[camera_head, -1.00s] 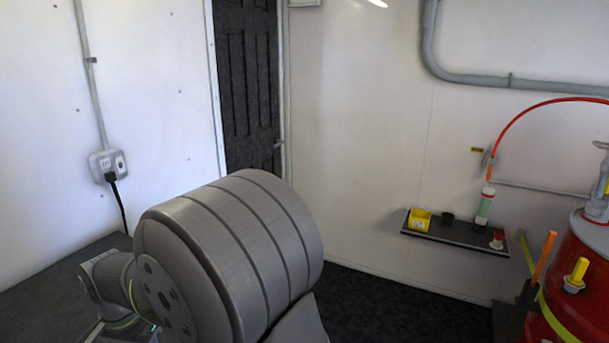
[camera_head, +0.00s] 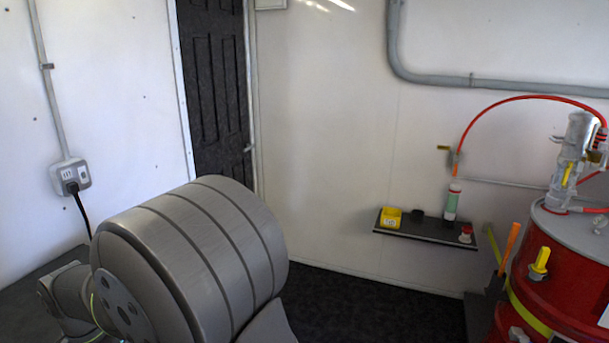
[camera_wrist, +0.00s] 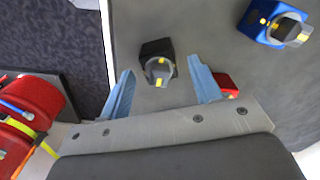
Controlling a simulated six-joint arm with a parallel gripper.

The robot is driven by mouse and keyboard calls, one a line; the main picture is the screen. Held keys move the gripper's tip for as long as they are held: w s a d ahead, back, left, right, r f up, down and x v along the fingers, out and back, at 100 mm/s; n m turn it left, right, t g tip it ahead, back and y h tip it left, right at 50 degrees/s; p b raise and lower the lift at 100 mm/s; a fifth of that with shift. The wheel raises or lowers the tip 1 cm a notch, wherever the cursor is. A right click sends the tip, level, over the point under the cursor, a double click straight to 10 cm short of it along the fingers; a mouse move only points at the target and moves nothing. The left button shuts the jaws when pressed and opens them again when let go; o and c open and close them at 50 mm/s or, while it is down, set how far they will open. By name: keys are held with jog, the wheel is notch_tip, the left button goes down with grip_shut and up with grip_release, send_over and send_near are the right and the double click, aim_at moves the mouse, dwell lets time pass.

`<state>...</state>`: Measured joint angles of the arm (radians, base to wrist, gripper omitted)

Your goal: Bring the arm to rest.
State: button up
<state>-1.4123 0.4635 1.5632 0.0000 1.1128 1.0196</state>
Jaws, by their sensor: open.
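My gripper (camera_wrist: 160,65) shows in the wrist view with its two blue-grey fingers spread apart. No object is seen held between them. A black block with a round grey knob and yellow marks (camera_wrist: 158,66) lies beyond and between the fingertips on a grey surface (camera_wrist: 215,30); I cannot tell how far away it is. In the head view, the large grey body of my arm (camera_head: 190,260) fills the lower left; my gripper is hidden there.
A blue block with a knob (camera_wrist: 276,24) and a partly hidden red piece (camera_wrist: 226,82) lie to the right. A red drum (camera_head: 560,275) with a pump (camera_head: 570,165) stands at right. A dark shelf (camera_head: 430,230) holds small containers. Dark floor (camera_head: 365,305) shows between arm and drum.

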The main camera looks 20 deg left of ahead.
notch_tip(320, 180, up, 9)
jog(key=shift+f, duration=0.1)
jog(key=shift+d+f, duration=0.1)
jog(key=shift+f, duration=0.2)
notch_tip(320, 180, down, 11)
jog(key=shift+f, duration=0.15)
notch_tip(320, 180, up, 4)
jog(key=shift+r, duration=0.1)
jog(key=w+d+r, duration=0.8)
jog(key=w, duration=0.2)
jog(key=w+a+r+m, duration=0.2)
jog(key=w+r, duration=0.2)
jog(key=w, duration=0.6)
jog(key=w+a+r+m, duration=0.3)
jog(key=w, duration=0.8)
jog(key=s+a+f, duration=0.1)
jog(key=a, duration=0.1)
jog(key=s+a+f, duration=0.2)
jog(key=a, duration=0.1)
jog(key=s+a+f, duration=0.2)
jog(key=shift+a+f, duration=0.15)
jog(key=shift+a, duration=0.2)
jog(key=shift+s+a+f, duration=0.2)
jog(key=shift+a+f, duration=0.05)
jog(key=shift+a, duration=0.2)
